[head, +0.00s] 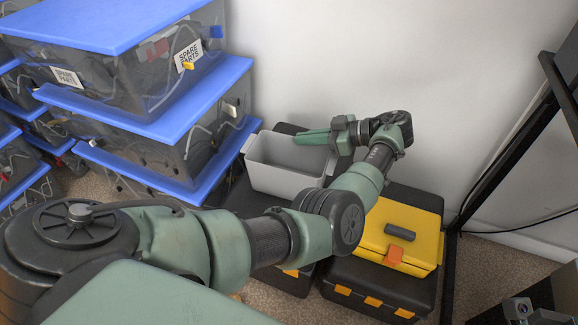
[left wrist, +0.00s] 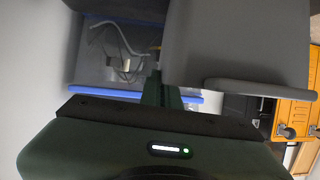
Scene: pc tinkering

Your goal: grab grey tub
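The grey tub (head: 288,182) is an open box on a dark case by the wall. It also fills the upper right of the left wrist view (left wrist: 235,50), with its rim close to my gripper. My left gripper (head: 312,137) is at the tub's back right, its green fingers pointing left along the back rim. In the left wrist view a green finger (left wrist: 153,88) runs beside the tub's edge. The fingers overlap, so I cannot tell their gap or whether they touch the wall of the tub. My right gripper is not in view.
Clear bins with blue lids (head: 180,125) are stacked left of the tub. A yellow and black toolbox (head: 415,222) stands to the right, under my forearm. The white wall (head: 400,50) is close behind. A black frame (head: 500,150) stands at the right.

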